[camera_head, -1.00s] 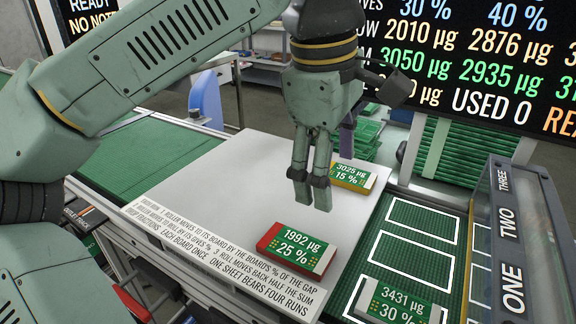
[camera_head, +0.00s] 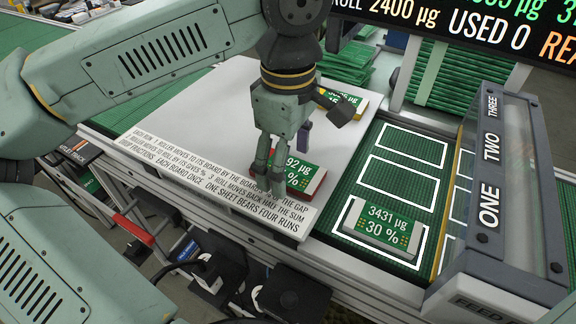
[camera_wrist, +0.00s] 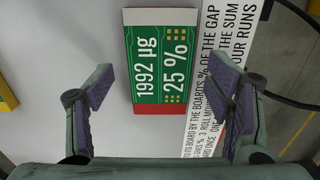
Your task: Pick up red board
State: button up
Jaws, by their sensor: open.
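The red board (camera_head: 312,176) is a green-faced block with red sides, marked 1992 µg and 25 %. It lies flat on the white plate (camera_head: 190,115) near its front edge. My gripper (camera_head: 270,183) is in front of it in the head view and hides its left part. In the wrist view the red board (camera_wrist: 160,62) lies ahead, between the lines of my two open fingers, with nothing between the pads. I cannot tell how high the fingertips are above the plate.
A yellow-sided board (camera_head: 345,98) lies farther back on the plate. A white-sided board (camera_head: 378,226), marked 3431 µg 30 %, sits in the nearest outlined slot on the right; two outlined slots behind it are empty. A clear-panelled frame (camera_head: 505,200) labelled ONE, TWO, THREE stands at the right.

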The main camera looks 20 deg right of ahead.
jog(key=shift+f, duration=0.25)
jog(key=shift+c, duration=0.5)
jog(key=c, duration=1.2)
jog(key=shift+r, duration=0.2)
